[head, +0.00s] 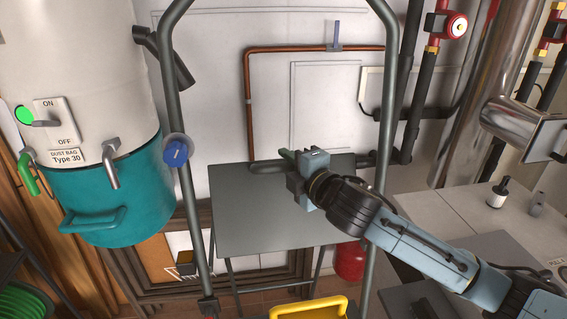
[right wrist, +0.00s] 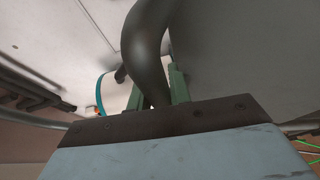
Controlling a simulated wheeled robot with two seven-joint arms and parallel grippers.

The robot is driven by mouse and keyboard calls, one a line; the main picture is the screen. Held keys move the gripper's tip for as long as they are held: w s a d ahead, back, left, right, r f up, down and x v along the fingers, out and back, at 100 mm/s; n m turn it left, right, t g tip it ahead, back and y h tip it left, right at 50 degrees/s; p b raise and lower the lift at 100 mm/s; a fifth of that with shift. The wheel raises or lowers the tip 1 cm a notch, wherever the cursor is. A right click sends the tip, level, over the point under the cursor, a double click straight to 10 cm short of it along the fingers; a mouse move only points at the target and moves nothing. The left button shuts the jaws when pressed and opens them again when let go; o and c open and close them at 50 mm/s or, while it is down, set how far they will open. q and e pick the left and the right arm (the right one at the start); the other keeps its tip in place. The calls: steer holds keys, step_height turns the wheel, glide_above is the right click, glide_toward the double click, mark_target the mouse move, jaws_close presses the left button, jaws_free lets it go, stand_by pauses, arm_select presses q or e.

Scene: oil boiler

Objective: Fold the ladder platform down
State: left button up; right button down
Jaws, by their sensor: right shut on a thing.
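The ladder platform (head: 250,215) is a flat dark grey panel between the ladder's two grey side tubes (head: 178,120) in the head view. Its exact tilt is hard to tell. A short grey tube (head: 263,167) runs along its upper edge. My right gripper (head: 287,157) reaches in from the right over this edge. In the right wrist view its green fingers stand on both sides of a curved dark grey tube (right wrist: 149,55), and it is shut on that tube. The gripper's body hides part of the platform's upper right. My left gripper is not in view.
A white and teal dust collector (head: 115,205) stands close on the left of the ladder. A blue knob (head: 175,152) sits by the left side tube. A copper pipe (head: 248,100) runs along the wall behind. A worktop (head: 445,195) lies to the right, and a yellow handle (head: 310,306) is below.

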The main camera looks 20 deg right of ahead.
steer(key=c, duration=1.3)
jaws_free()
steer(key=shift+f, duration=0.6)
steer(key=shift+r, duration=0.15)
steer(key=b+v, duration=0.1)
steer(key=v, duration=1.2)
steer(key=shift+d+r, duration=0.15)
steer(key=shift+s, duration=0.1)
